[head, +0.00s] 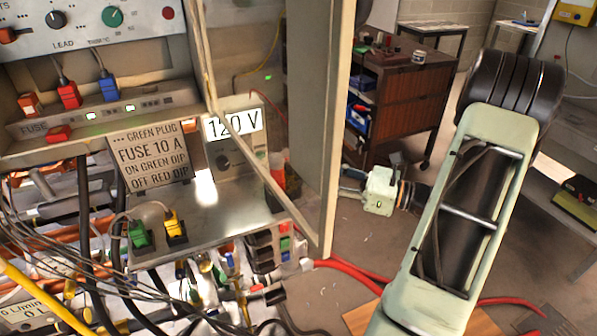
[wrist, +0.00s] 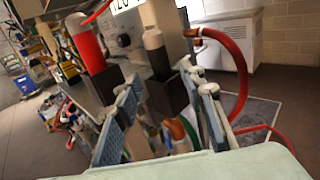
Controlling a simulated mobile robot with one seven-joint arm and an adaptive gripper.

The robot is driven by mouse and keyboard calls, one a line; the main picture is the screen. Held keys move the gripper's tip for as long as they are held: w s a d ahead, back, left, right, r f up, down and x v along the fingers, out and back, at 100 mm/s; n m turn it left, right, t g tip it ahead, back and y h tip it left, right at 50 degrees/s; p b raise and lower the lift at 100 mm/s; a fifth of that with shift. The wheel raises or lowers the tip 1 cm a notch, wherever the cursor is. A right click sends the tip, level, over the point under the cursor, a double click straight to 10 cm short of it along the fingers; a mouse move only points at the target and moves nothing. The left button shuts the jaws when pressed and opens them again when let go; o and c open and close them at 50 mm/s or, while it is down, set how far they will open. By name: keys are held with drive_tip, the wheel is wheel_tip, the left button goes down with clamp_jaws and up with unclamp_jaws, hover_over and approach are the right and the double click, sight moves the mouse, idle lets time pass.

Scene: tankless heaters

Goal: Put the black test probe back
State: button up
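In the wrist view, a black test probe (wrist: 157,64) with a pale rounded end stands in or against a dark block (wrist: 166,97). My gripper (wrist: 160,78) has its two blue-grey fingers apart, one to each side of the probe and block; I see no clear grip. A red probe (wrist: 88,47) with a grey end stands to the left in another dark holder (wrist: 103,84). In the head view, the red probe (head: 277,175) shows just left of the open panel door. My gripper's pale body (head: 380,190) is right of the door, which hides the fingers and black probe.
The open panel door (head: 338,120) stands between the heater panel and my gripper. Green (head: 139,236) and yellow plugs (head: 175,226) sit on the metal shelf. A red hose (head: 350,270) runs below. A brown cabinet (head: 405,105) stands behind, with open floor around it.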

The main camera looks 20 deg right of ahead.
drive_tip(key=v, duration=0.4)
drive_tip(key=shift+s, duration=0.1)
drive_tip(key=shift+d, duration=0.1)
idle(0.4)
